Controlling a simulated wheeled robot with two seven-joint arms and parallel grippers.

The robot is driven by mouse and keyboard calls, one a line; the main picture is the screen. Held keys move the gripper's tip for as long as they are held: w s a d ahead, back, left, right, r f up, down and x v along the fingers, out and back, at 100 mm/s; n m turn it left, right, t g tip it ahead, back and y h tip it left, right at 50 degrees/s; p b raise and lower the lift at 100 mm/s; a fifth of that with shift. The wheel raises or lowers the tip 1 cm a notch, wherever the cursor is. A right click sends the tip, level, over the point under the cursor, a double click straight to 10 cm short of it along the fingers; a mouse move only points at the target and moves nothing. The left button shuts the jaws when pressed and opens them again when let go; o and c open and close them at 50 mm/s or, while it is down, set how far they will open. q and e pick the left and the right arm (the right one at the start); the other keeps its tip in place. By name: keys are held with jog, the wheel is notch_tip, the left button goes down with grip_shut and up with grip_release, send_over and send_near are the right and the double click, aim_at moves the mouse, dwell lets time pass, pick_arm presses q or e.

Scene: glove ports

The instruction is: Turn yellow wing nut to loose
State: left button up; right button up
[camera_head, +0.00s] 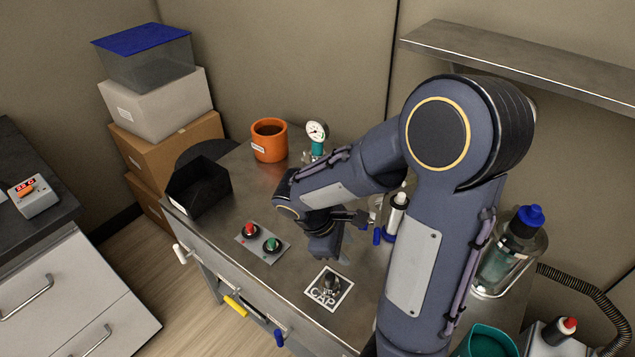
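A yellow bar-shaped piece (236,307) sticks out at the front face of the metal bench, between a white one (180,254) and a blue one (279,338). It is the only yellow part I can make out, and it is too small to tell whether it is the wing nut. My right gripper (335,243) hangs over the bench top, behind the CAP plate and well apart from the yellow piece. My own wrist partly hides its fingers, so their opening is unclear. My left gripper is not in view.
A panel with red and green buttons (262,242) and the CAP plate (329,288) lie on the bench (295,262). A black bin (199,187), an orange mug (269,141) and a gauge (317,131) stand behind. A bottle (511,250) stands right. A shelf (520,62) overhangs.

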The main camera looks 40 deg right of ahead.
jog(key=w+d+f+n+t+h+b, duration=0.15)
jog(key=w+n+t+h, duration=0.55)
jog(key=w+n+h, duration=0.9)
jog(key=w+d+m+y, duration=0.2)
jog(key=w+d+y, duration=0.1)
jog(key=d, duration=0.4)
jog(key=shift+w+d+r+p, duration=0.25)
jog(key=shift+w+p, duration=0.2)
jog(key=shift+w, duration=0.25)
grip_shut()
